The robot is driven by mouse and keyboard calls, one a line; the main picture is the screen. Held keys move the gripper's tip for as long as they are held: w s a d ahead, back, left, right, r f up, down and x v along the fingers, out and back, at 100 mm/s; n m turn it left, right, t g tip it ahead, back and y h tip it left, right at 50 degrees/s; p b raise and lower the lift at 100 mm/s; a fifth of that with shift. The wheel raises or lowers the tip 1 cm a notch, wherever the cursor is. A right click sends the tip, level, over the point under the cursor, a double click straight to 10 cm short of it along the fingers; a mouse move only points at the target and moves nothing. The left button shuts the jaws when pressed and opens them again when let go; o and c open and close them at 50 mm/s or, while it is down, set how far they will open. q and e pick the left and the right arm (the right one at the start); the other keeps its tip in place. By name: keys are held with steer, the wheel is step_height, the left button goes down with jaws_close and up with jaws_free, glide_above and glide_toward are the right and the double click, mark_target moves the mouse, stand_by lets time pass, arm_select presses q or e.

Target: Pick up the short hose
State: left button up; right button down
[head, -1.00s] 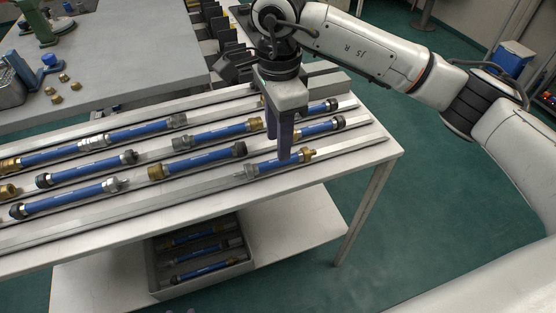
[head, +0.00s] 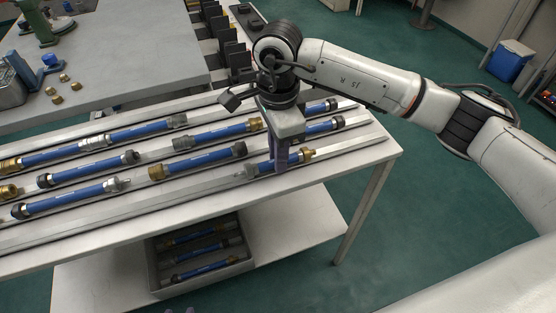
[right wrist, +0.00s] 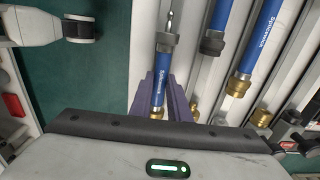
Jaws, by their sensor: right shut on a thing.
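The short hose (head: 262,168) is blue with a brass fitting at its right end and a grey metal fitting at its left end. It lies in the front right of the rack on the table. My right gripper (head: 281,167) points down over its middle, with its purple fingers shut on it. In the right wrist view the hose (right wrist: 159,88) shows between the purple fingers, and its far end has a dark collar and a metal tip. Small purple tips, seemingly of my left gripper (head: 181,310), barely show at the bottom edge.
Several other blue hoses lie in rows on the table's grey rails, some close behind and left of the held one. A grey bin (head: 200,270) with more hoses stands on the lower shelf (head: 100,287). The front right table corner (head: 385,150) is clear.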

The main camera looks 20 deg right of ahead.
steer(key=shift+r, duration=0.15)
steer(key=shift+w+r, duration=0.1)
steer(key=shift+r, duration=0.25)
step_height(320, 180, up, 15)
steer(key=p, duration=0.3)
